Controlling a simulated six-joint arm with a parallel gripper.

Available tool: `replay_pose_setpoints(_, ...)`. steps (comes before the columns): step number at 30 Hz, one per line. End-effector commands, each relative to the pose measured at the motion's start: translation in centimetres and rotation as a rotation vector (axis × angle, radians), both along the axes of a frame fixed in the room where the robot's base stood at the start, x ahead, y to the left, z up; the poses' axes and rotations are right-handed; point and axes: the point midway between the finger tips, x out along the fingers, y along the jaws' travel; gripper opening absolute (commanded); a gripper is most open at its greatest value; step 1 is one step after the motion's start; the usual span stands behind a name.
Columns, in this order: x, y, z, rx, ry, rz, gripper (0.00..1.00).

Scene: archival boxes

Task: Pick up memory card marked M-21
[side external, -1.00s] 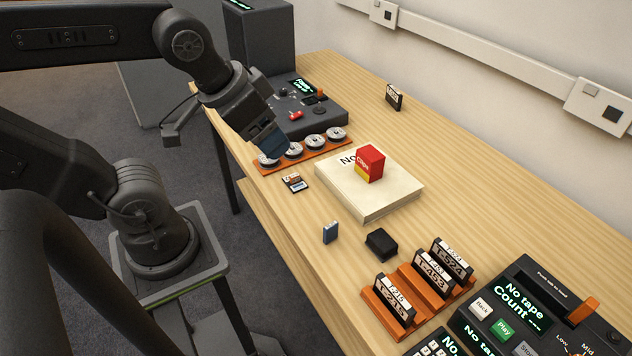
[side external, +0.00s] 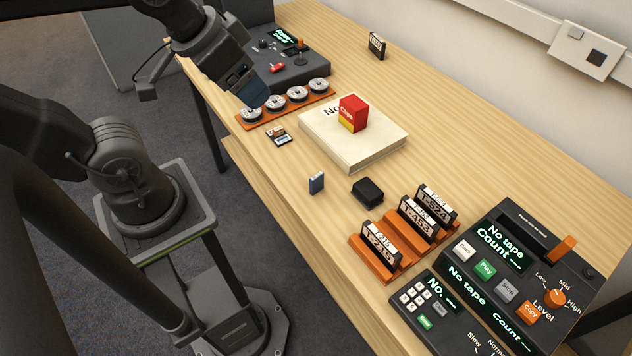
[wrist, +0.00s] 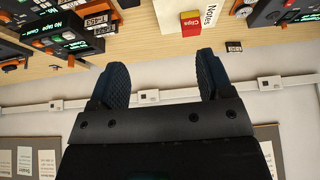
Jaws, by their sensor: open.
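No marking M-21 is readable in either view. In the side view, two small card-like things lie flat together (side external: 279,136) on the table, just in front of the reel rack; their labels are too small to read. My gripper (side external: 250,92) hangs over the left end of the reel rack, up and left of the flat cards. In the wrist view my gripper (wrist: 161,64) has its two blue pads wide apart with nothing between them. Neither the flat cards nor the blue block can be made out there.
The orange rack of reels (side external: 272,117) is below my gripper. A cream box (side external: 370,152) carries a red-and-yellow clips box (side external: 354,112). A black case (side external: 367,191), orange racks with tapes (side external: 384,272) and consoles (side external: 520,262) stand nearer. The far right table strip is mostly clear.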

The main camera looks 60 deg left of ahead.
Motion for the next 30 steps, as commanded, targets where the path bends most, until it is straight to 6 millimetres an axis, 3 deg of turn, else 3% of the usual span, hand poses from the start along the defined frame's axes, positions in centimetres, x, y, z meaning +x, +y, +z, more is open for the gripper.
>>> replay_pose_setpoints(11, 0.2, 0.0, -0.1, 0.008, 0.007, -0.014, 0.68)
replay_pose_setpoints(17, 2.8, -0.3, -1.6, 0.103, 0.097, -0.229, 0.68)
replay_pose_setpoints(23, 7.0, -0.8, -5.5, 0.238, 0.237, -0.638, 0.68)
replay_pose_setpoints(30, 10.8, -1.5, -11.7, 0.327, 0.361, -1.123, 0.68)
